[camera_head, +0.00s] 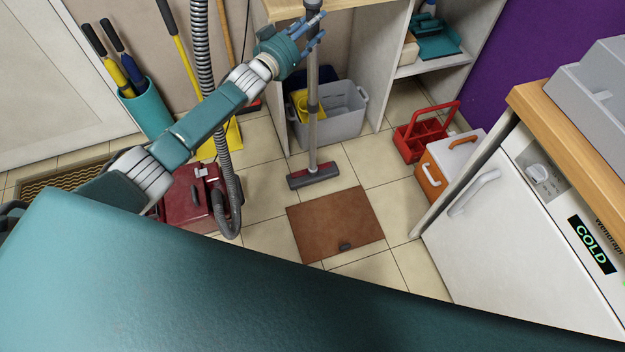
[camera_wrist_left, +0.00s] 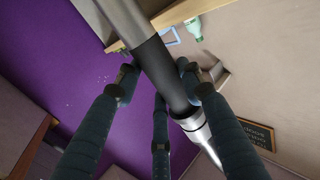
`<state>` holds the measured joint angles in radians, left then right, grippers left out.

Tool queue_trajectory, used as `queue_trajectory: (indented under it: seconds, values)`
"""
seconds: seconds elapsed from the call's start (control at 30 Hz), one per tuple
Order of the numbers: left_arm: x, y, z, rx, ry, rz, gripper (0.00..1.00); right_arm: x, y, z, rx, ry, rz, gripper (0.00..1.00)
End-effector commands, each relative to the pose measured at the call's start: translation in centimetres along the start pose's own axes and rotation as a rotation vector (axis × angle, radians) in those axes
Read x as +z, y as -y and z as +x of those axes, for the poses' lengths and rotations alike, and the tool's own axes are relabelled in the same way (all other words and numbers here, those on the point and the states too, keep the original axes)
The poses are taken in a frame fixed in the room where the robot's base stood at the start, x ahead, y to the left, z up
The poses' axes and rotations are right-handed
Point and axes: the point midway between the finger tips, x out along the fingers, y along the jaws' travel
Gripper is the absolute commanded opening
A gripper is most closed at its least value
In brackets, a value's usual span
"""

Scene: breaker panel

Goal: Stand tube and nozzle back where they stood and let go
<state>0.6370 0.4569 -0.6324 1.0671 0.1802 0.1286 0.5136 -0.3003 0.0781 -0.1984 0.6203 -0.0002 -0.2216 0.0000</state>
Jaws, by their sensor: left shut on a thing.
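The grey metal tube (camera_head: 312,125) stands nearly upright in the head view, with its dark grey and red nozzle (camera_head: 314,176) at the lower end, just behind the brown mat. The nozzle appears at floor level; I cannot tell whether it touches. My left gripper (camera_head: 308,32) is shut around the upper part of the tube. In the left wrist view my gripper's dark fingers (camera_wrist_left: 160,85) close around the tube's black grip section (camera_wrist_left: 163,75), with bright metal tube on both sides. My right gripper is not in view.
A red vacuum body (camera_head: 190,200) with a grey hose (camera_head: 207,90) stands left of the nozzle. Behind the tube is a grey bin (camera_head: 345,110) under a shelf unit. A red caddy (camera_head: 425,135) and an orange box (camera_head: 440,170) stand right. The brown mat (camera_head: 335,222) is mostly clear.

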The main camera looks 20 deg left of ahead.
Motion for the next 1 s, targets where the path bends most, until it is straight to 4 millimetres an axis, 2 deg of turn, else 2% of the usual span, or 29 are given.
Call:
queue_trajectory:
  seconds: [0.03,0.33,0.77,0.8,0.87,1.0]
  values:
    - [-0.5,0.0,0.1,0.002,-0.010,0.000,0.00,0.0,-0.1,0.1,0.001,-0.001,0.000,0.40]
    - [-0.5,0.0,0.1,0.002,-0.010,0.001,0.00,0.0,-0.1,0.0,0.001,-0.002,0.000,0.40]
    - [0.7,0.1,0.0,0.002,-0.010,0.001,0.00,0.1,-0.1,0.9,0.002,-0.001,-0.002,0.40]
    - [0.5,0.1,0.0,0.002,-0.010,0.001,0.46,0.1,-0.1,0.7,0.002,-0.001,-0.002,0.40]
    - [0.5,0.1,0.0,0.002,-0.009,0.001,0.58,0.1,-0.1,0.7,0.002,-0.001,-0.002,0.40]
    - [0.7,0.1,0.0,0.001,-0.006,0.001,0.60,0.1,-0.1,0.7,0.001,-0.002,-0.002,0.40]
